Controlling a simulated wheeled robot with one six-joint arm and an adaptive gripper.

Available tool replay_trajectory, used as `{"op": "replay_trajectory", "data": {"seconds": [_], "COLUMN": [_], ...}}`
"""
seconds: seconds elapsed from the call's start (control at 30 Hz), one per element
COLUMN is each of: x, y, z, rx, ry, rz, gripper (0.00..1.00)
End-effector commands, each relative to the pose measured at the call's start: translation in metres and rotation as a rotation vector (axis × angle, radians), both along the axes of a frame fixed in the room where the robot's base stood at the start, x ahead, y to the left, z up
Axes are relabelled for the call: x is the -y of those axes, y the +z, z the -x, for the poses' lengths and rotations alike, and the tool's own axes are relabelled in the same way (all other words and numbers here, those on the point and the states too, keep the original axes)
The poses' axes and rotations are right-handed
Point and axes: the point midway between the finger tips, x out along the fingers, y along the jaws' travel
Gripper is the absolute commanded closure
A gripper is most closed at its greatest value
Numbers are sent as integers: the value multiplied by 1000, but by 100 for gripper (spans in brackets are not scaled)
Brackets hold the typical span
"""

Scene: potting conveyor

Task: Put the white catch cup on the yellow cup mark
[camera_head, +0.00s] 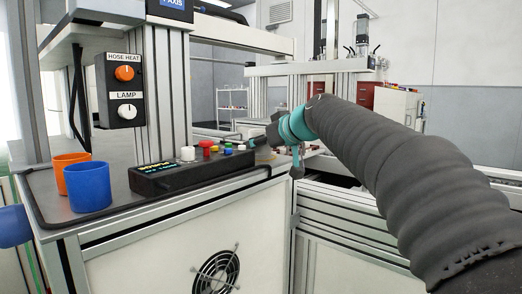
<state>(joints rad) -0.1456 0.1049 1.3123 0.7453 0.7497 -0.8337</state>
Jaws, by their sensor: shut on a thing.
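My gripper (262,139) is small and dark in this view, at the end of my arm beyond the teal wrist joint. It is over the far right end of the bench, just past the control box. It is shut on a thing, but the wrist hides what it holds. I cannot make out the white catch cup. A small yellowish-tan patch (264,156) shows below the gripper on the bench; I cannot tell whether it is the yellow cup mark.
An orange cup (70,172) and a blue cup (88,187) stand at the left of the bench. A black control box (175,178) with coloured buttons lies between them and my gripper. A post carries the orange HOSE HEAT knob (124,73) and white LAMP knob (127,111).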

Motion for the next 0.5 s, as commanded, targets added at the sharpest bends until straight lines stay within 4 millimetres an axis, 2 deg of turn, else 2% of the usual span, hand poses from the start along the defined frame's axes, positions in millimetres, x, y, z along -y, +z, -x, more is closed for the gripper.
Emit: {"op": "replay_trajectory", "data": {"seconds": [0.03,0.43,0.47,0.5], "x": [0,0,0,0], "y": [-5,-9,-8,-8], "z": [0,0,0,0], "rx": [-1,0,0,0], "ry": [0,0,0,0], "rz": [-1,0,0,0], "gripper": [73,73,39,29]}}
